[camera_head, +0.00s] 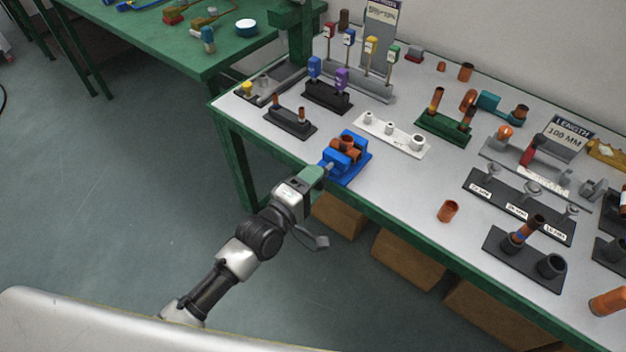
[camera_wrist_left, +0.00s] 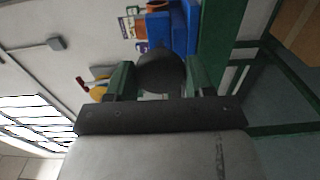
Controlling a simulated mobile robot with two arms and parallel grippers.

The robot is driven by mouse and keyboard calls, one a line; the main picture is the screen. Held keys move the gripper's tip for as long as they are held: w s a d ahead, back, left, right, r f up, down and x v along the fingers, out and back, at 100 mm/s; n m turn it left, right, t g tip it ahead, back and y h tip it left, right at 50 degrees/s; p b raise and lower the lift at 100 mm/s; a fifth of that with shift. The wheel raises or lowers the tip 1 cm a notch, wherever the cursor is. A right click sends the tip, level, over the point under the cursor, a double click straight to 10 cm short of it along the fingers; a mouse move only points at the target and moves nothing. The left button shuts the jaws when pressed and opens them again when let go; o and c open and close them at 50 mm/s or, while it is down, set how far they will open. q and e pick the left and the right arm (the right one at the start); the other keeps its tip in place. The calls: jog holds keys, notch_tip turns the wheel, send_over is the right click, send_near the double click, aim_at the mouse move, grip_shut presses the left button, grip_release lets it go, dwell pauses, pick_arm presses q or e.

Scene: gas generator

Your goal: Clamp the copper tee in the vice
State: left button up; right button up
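The copper tee (camera_head: 346,148) sits in the jaws of the blue vice (camera_head: 354,171) at the table's front edge. In the head view I cannot tell how tightly the jaws hold it. My left gripper (camera_head: 322,169) is at the near end of the vice, on its screw side. In the left wrist view, my green fingers (camera_wrist_left: 160,78) lie on both sides of a dark round knob (camera_wrist_left: 161,70), seemingly touching it. The blue vice body (camera_wrist_left: 172,32) shows just beyond the knob; the tee is not clear there. My right gripper is not in view.
The grey table (camera_head: 390,185) has a green front edge. Near the vice are a black stand (camera_head: 290,124) with copper pieces and a white peg base (camera_head: 393,134). A loose copper piece (camera_head: 448,211) stands to the right. Cardboard boxes (camera_head: 408,262) are below the table.

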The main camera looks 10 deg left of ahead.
pick_arm(q)
jog(key=shift+c, duration=0.5)
jog(key=shift+m+p, duration=0.5)
jog(key=shift+m, duration=0.9)
jog(key=shift+m+p, duration=0.5)
jog(key=shift+m, duration=0.9)
